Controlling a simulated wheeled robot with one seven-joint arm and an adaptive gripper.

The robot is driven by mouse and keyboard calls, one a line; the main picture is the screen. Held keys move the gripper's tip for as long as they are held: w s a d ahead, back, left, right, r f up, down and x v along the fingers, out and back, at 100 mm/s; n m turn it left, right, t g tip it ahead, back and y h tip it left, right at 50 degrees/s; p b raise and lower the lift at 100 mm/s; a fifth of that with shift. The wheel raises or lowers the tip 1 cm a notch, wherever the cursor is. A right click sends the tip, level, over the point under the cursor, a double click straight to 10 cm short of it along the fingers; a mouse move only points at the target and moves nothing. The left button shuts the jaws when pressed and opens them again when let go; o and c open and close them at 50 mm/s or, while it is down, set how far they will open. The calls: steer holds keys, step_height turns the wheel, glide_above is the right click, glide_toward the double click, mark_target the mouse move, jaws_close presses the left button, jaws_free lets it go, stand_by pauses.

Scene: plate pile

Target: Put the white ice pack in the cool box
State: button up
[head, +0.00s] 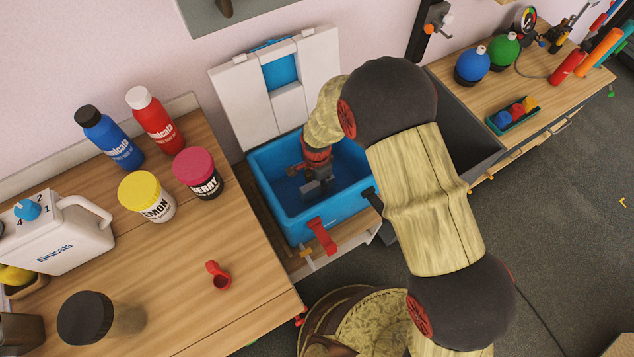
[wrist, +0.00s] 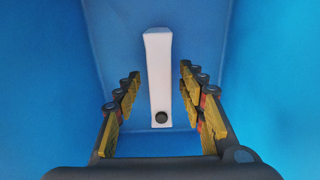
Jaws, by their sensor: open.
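The blue cool box (head: 272,205) stands on a low shelf beside the wooden counter, with its white lid (head: 243,100) raised against the wall. My gripper (head: 317,189) points down inside the box. In the wrist view my gripper (wrist: 159,76) is open, with its fingers apart on either side of the white ice pack (wrist: 159,62). The pack shows as a narrow white slab with a dark round cap at its near end. Blue walls surround it, and a gap shows between it and each finger. I cannot make out the pack in the head view.
A red latch (head: 322,236) hangs at the box's front. The left counter (head: 180,270) holds bottles (head: 108,137), tubs (head: 147,196), a white jug (head: 62,240) and a red scoop (head: 218,276). A right-hand bench (head: 455,95) carries flasks and tools. Grey floor (head: 560,230) is open at right.

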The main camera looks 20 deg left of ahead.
step_height(320, 180, up, 12)
steer(key=p, duration=0.4)
steer(key=shift+r, duration=0.15)
